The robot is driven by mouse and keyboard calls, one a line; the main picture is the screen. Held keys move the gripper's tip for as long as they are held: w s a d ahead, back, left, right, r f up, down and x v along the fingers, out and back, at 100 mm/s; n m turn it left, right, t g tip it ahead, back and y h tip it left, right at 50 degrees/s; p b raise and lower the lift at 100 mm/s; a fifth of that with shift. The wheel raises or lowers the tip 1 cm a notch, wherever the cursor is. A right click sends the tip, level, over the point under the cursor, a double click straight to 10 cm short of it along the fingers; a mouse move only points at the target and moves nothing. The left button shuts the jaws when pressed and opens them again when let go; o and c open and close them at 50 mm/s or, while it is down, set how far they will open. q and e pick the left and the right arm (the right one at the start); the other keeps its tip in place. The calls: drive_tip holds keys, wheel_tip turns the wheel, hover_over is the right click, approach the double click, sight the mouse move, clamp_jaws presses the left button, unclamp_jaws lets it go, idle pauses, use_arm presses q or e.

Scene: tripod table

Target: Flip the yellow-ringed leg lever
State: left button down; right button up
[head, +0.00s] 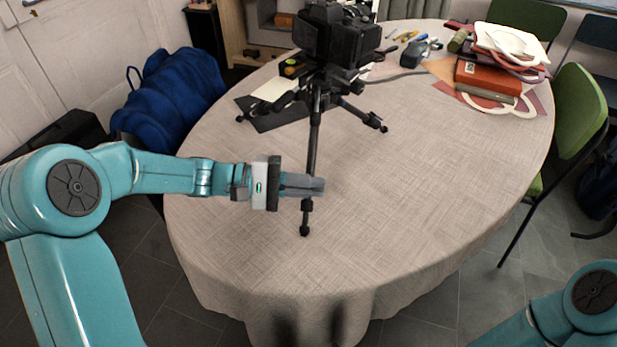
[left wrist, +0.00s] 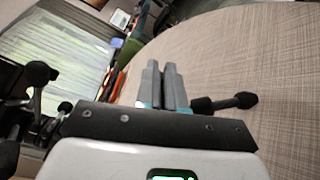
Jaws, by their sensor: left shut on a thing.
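A black tripod (head: 315,115) with a black camera (head: 338,35) on top stands on the table (head: 430,170). Its front leg comes down toward me and ends in a foot (head: 305,230). My left gripper (head: 305,186) reaches in from the left, its grey fingers shut at the lower part of this front leg and hiding a piece of it. In the left wrist view the fingers (left wrist: 162,85) are close together, and the leg's foot end (left wrist: 235,102) sticks out to their right. I cannot make out a yellow ring on any leg lever. My right gripper is out of view.
A stack of books and papers (head: 485,80) lies at the table's right back, near small tools (head: 410,40). A dark sheet (head: 270,115) lies under the tripod's left leg. A green chair (head: 580,115) stands right. The front tabletop is clear.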

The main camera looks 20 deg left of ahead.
use_arm(q)
drive_tip(key=n+p, duration=0.1)
drive_tip(key=p, duration=0.1)
drive_tip(key=r+n+p, duration=0.1)
drive_tip(key=n, duration=0.1)
drive_tip(key=w+r+n+p, duration=0.1)
drive_tip(key=n+p, duration=0.1)
drive_tip(key=shift+a+p, duration=0.1)
drive_tip(key=shift+p, duration=0.2)
drive_tip(key=shift+w+n+p, duration=0.35)
drive_tip(key=shift+n+p, duration=0.75)
drive_tip(key=shift+p, duration=0.05)
drive_tip(key=shift+f, duration=0.1)
drive_tip(key=c, duration=1.6)
unclamp_jaws()
drive_tip(key=shift+a, duration=0.15)
drive_tip(key=v, duration=1.6)
drive_tip(key=shift+w+a+r, duration=0.1)
drive_tip(key=shift+w+r, duration=0.05)
drive_tip(key=shift+r, duration=0.1)
